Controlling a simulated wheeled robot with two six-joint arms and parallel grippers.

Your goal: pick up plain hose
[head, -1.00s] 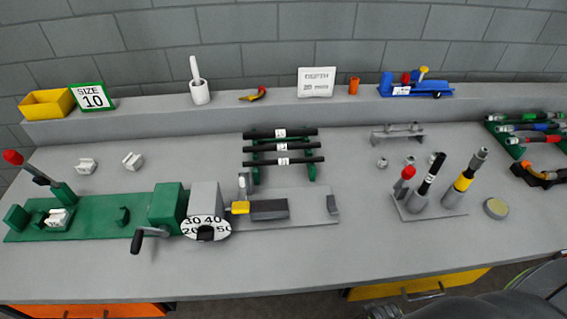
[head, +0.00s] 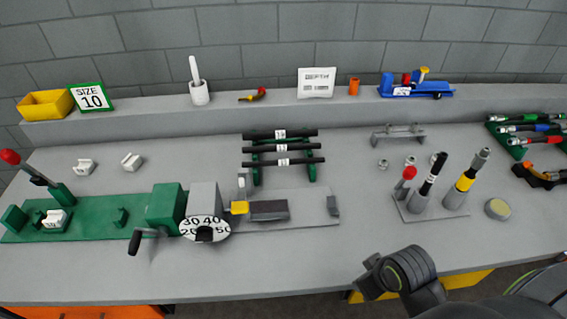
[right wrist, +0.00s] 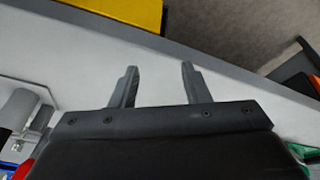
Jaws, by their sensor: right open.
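Three plain black hoses, each with a small white label, lie across a green rack in the middle of the table in the head view: the far one (head: 262,134), the middle one (head: 262,147) and the near one (head: 262,162). My right arm comes in at the bottom right of the head view, over the table's front edge, well short of the rack. In the right wrist view my right gripper (right wrist: 159,78) is open, with nothing between its two fingers. No rack hose is recognisable in that view. My left gripper is not in view.
A green crimper (head: 165,208) with a crank and dial stands left of centre. A grey stand (head: 418,207) holds upright tools to the right. A green rack at far right holds colour-banded hoses (head: 530,127).

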